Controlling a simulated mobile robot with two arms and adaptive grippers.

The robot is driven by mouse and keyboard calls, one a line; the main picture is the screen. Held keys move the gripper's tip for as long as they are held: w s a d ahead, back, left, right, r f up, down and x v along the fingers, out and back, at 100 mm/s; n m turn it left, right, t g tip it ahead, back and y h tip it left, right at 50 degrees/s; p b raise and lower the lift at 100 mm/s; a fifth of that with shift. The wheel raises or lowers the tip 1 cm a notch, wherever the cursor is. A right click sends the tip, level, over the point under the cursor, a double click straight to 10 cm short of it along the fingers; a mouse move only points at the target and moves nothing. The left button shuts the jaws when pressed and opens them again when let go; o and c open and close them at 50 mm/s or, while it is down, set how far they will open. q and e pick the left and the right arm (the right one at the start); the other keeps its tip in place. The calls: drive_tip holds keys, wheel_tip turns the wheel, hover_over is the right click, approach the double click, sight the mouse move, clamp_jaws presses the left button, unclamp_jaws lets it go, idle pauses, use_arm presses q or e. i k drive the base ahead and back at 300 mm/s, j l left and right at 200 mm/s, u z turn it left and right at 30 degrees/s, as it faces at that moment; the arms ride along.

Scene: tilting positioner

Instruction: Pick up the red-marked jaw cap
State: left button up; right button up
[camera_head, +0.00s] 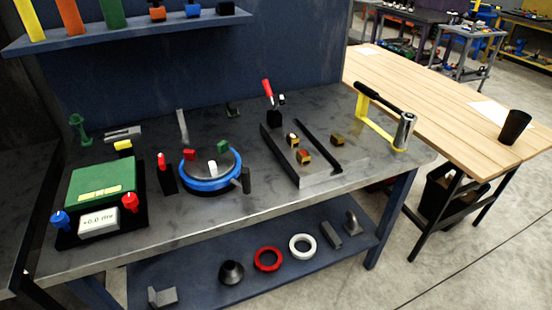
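A small dark-and-yellow block with a red patch on top (304,157), which looks like the red-marked jaw cap, sits on the grey plate between two black rails (320,146). A similar block with a pale top (292,140) sits just behind it, and another yellowish, dark-sided block (337,140) sits to the right of the right rail. Their markings are too small to read surely. Neither of my grippers is in view.
A round table with a blue rim (208,186) carries red, white and green blocks, left of the plate. A green-topped box (102,186) stands at the left. A yellow bracket with a black handle (376,118) stands at the right. The bench front right is clear.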

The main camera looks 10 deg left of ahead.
sight(302, 155)
drive_tip(key=i+l, duration=0.2)
drive_tip(key=l, duration=0.2)
drive_tip(key=i+l, duration=0.2)
drive_tip(key=l, duration=0.15)
drive_tip(key=i+l+u, duration=0.1)
drive_tip(key=l, duration=0.3)
drive_tip(key=i+l, duration=0.3)
drive_tip(key=l, duration=0.1)
